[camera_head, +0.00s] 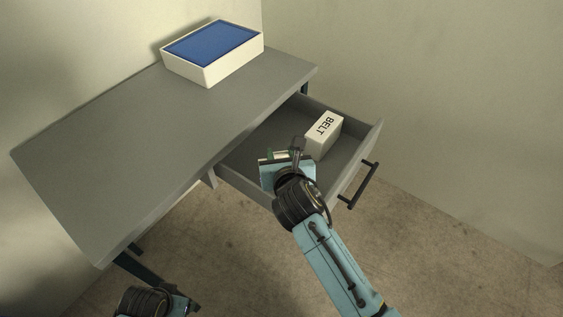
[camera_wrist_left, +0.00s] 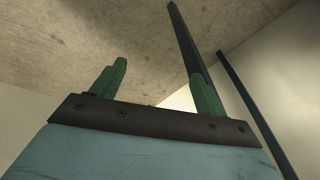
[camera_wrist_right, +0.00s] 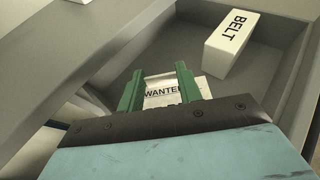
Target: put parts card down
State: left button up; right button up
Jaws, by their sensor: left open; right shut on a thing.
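A white parts card (camera_wrist_right: 160,93) with the printed word "WANTED" shows between the green fingers of my right gripper (camera_wrist_right: 158,72) in the right wrist view. The gripper is shut on it. In the head view my right gripper (camera_head: 284,154) is over the near part of the open drawer (camera_head: 345,163), and the card is mostly hidden there. I cannot tell whether the card touches the drawer floor. My left gripper (camera_wrist_left: 160,75) is open and empty, away from the desk; only part of its arm shows at the bottom left of the head view.
A white box marked "BELT" (camera_head: 324,133) stands in the drawer beyond my right gripper; it also shows in the right wrist view (camera_wrist_right: 231,42). A white box with a blue top (camera_head: 212,50) sits at the desk's back. The grey desk top (camera_head: 130,145) is otherwise clear.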

notch_tip(320, 180, down, 2)
jog(key=shift+b, duration=0.35)
pick_arm(q)
jog(key=r, duration=0.1)
jog(key=w+d+r, duration=0.1)
jog(key=shift+d+r, duration=0.3)
jog(key=shift+r, duration=0.1)
pick_arm(e)
jog(key=shift+f, duration=0.15)
jog(key=shift+f, duration=0.15)
jog(key=shift+f, duration=0.35)
jog(key=shift+f, duration=0.1)
jog(key=o, duration=1)
jog(key=shift+c, duration=0.2)
